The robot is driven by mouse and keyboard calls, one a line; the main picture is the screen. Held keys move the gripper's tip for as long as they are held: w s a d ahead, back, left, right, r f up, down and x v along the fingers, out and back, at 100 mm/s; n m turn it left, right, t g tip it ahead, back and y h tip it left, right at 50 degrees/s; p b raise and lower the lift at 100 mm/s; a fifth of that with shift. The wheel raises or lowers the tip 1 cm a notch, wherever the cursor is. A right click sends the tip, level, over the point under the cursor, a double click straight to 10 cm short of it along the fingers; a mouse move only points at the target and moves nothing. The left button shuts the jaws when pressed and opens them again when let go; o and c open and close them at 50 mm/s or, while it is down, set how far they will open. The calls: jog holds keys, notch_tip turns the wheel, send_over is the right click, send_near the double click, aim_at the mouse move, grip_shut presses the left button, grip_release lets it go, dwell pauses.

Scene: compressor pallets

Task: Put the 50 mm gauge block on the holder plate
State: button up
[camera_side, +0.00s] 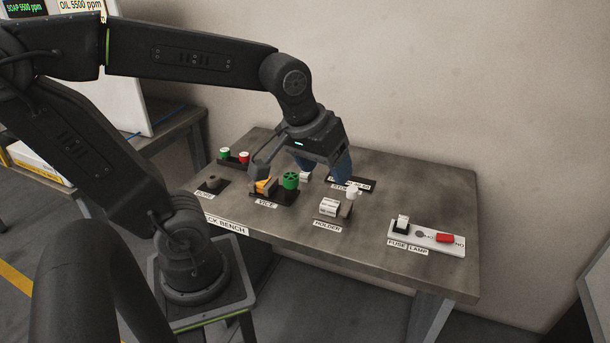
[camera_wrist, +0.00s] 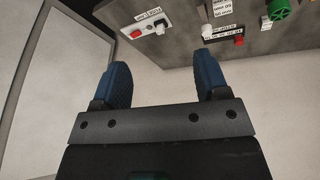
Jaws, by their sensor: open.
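A white block with dark print (camera_side: 328,207) stands behind the HOLDER label, beside a brownish upright post (camera_side: 347,208). Its size marking is too small to read, and the holder plate under it is mostly hidden. My gripper (camera_side: 322,169) is open above the rear of the bench, with blue fingers. In the wrist view the fingers (camera_wrist: 164,70) are spread with nothing between them.
A vice with a green knob (camera_side: 291,180) stands left of the holder. A white fuse and lamp panel (camera_side: 427,238) with a red part lies at the right. A stand with green and red parts (camera_side: 234,157) is at the back left. The bench's front right is clear.

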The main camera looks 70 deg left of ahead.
jog(key=s+d+m, duration=0.2)
jog(key=s+m, duration=0.1)
jog(key=s+m+t, duration=0.1)
jog(key=m, duration=0.1)
jog(key=shift+s+d+r, duration=0.25)
jog(key=shift+s+d, duration=0.1)
jog(key=shift+d, duration=0.05)
jog(key=shift+c, duration=0.5)
